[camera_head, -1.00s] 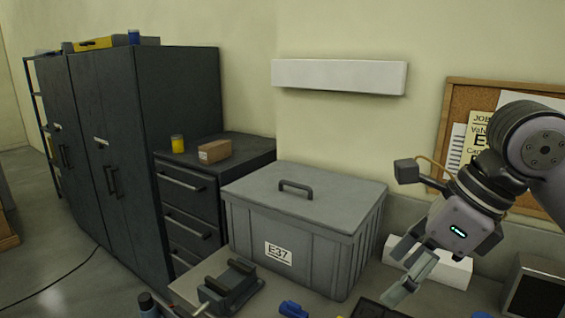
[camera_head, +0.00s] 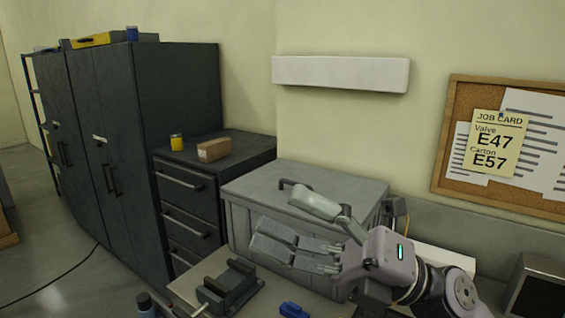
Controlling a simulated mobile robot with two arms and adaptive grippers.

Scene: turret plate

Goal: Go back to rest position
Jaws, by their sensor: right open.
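My right gripper (camera_head: 298,228) is in front of the grey lidded bin (camera_head: 255,183). Its fingers point left and are spread apart, with nothing seen between them. It hides the bin's front label and much of its right side. Whether the fingers touch the bin cannot be told. My right arm comes in from the lower right. My left gripper is not in view.
A dark vise-like fixture (camera_head: 228,288) and a blue item (camera_head: 293,310) lie on the bench. A drawer cabinet (camera_head: 190,190) carries a yellow can (camera_head: 177,142) and a small carton (camera_head: 214,149). A cork board with a job card (camera_head: 494,143) hangs at right.

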